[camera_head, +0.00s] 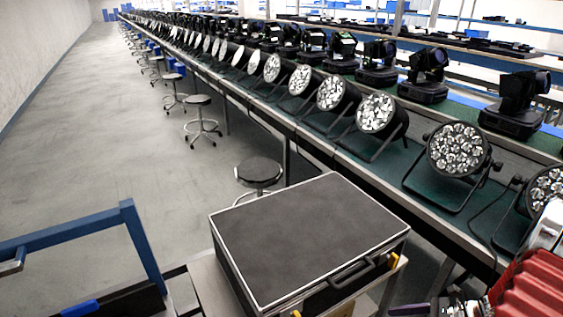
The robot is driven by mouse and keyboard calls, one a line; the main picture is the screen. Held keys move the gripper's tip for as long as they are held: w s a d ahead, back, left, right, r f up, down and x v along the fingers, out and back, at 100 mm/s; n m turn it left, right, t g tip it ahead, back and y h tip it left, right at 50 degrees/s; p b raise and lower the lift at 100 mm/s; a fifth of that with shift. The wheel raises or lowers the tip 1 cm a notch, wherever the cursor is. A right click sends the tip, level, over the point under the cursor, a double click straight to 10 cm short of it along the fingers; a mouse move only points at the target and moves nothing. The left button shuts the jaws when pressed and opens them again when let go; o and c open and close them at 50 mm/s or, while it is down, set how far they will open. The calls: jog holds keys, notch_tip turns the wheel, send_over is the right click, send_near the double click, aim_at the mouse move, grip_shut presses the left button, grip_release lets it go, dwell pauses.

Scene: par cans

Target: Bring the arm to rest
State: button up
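A red ribbed sleeve (540,285) with a pale metal part above it shows at the lower right corner; it looks like part of my arm, cut off by the frame edge. Small dark and purplish parts show beside it at the bottom edge, too cropped to identify. I cannot make out my gripper's fingers, so I cannot see whether it holds anything.
A black flat case (310,235) lies on a cart in front. A long bench (350,160) with par cans (458,149) and moving heads runs along the right. Stools (258,172) line it. A blue frame (70,232) stands at left. Grey floor (110,130) is open beyond.

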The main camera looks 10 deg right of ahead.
jog(key=s+a+r+n+h, duration=0.2)
jog(key=a+r+n+h, duration=0.3)
jog(key=a+r+n, duration=0.7)
jog(key=s+a+r+n+h, duration=0.3)
jog(key=a+r+n+h, duration=0.2)
jog(key=a+r+n, duration=0.8)
notch_tip(320, 180, up, 7)
jog(key=n, duration=0.3)
jog(key=shift+s, duration=0.15)
jog(key=shift+a+f, duration=0.1)
dwell(0.5)
